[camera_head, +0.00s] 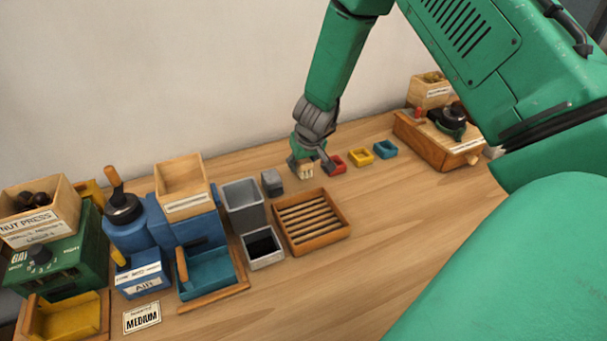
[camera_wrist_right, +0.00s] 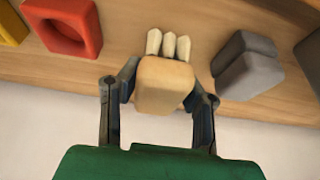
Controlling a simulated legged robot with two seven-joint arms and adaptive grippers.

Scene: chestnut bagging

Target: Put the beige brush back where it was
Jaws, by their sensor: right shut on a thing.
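The beige brush (camera_wrist_right: 166,82) is between the fingers of my right gripper (camera_wrist_right: 162,98), its pale bristle tufts pointing away from the gripper. In the head view the brush (camera_head: 306,172) is low over the back of the table, between a grey block (camera_head: 272,182) and a red tray (camera_head: 337,164). My right gripper (camera_head: 307,162) is shut on it. I cannot tell whether the brush touches the table. My left gripper is not in view.
Yellow (camera_head: 361,157) and blue (camera_head: 385,149) trays stand right of the red one. A slatted wooden tray (camera_head: 312,222) lies in front, with a grey bin (camera_head: 243,205) to its left. The wall is close behind. The table's front right is clear where visible.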

